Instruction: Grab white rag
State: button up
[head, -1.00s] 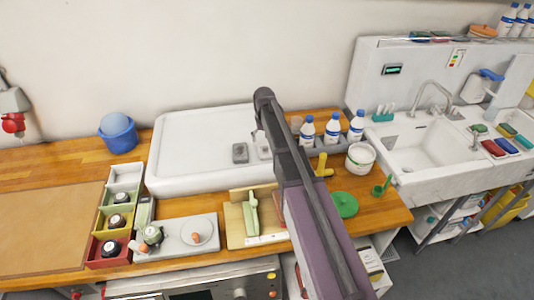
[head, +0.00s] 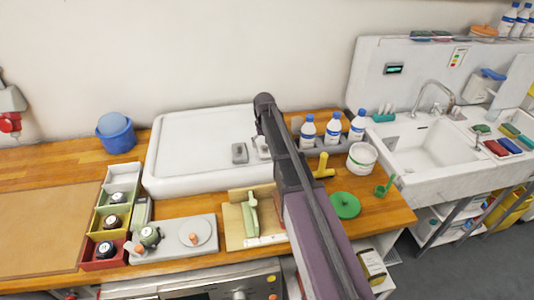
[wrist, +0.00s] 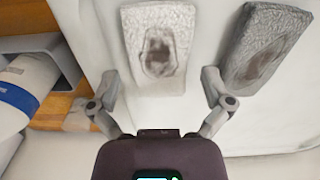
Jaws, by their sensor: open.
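The white rag (wrist: 158,45) is a pale, roughly rectangular pad with a dark brown stain in its middle. It lies flat in the white tray. In the head view the white rag (head: 261,143) is partly hidden by my arm. A grey rag (wrist: 266,48), darker and also stained, lies beside it, apart from it; it also shows in the head view (head: 240,153). My gripper (wrist: 162,76) is open and empty, its two fingers spread to either side of the white rag's near end. I cannot tell whether they touch the tray.
The large white tray (head: 180,150) has a raised rim. Bottles (head: 333,128) with blue caps and a white tub (head: 361,158) stand to its right. Coloured bins (head: 110,220) and a cutting board (head: 236,222) lie in front. The tray's left part is clear.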

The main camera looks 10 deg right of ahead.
jog(key=shift+f+b, duration=0.95)
jog(key=shift+f, duration=0.25)
jog(key=c, duration=0.9)
